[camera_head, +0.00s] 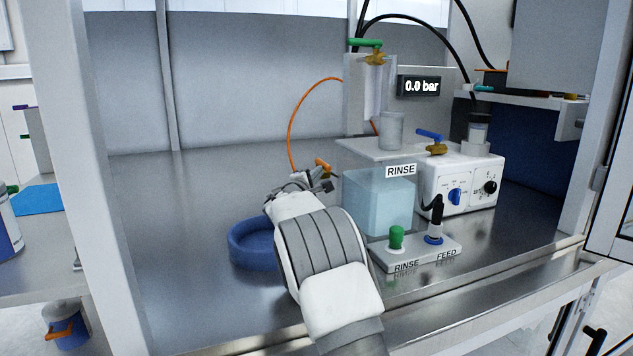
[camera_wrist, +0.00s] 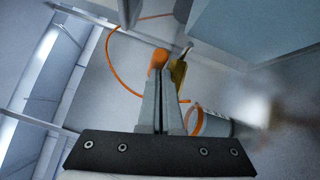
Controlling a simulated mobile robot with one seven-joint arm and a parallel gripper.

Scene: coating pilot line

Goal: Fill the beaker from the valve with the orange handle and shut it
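The orange valve handle (camera_head: 323,165) shows just beyond my gripper (camera_head: 312,184) in the head view. In the wrist view the handle (camera_wrist: 157,60) is at the tips of my gripper's fingers (camera_wrist: 163,90), with the brass valve body (camera_wrist: 179,72) just to the right. The fingers are close together. I cannot tell whether they touch the handle or pass beside it. A clear beaker (camera_head: 391,131) stands upright on the raised shelf by the RINSE label and looks empty. The valve's outlet is mostly hidden by my gripper in the head view.
A blue round tub (camera_head: 243,246) sits left of my arm. A blue-tinted tank (camera_head: 378,200), a RINSE/FEED button box (camera_head: 418,254) and a white control unit (camera_head: 468,180) stand to the right. The display (camera_head: 421,86) reads 0.0 bar. The bench's left part is clear.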

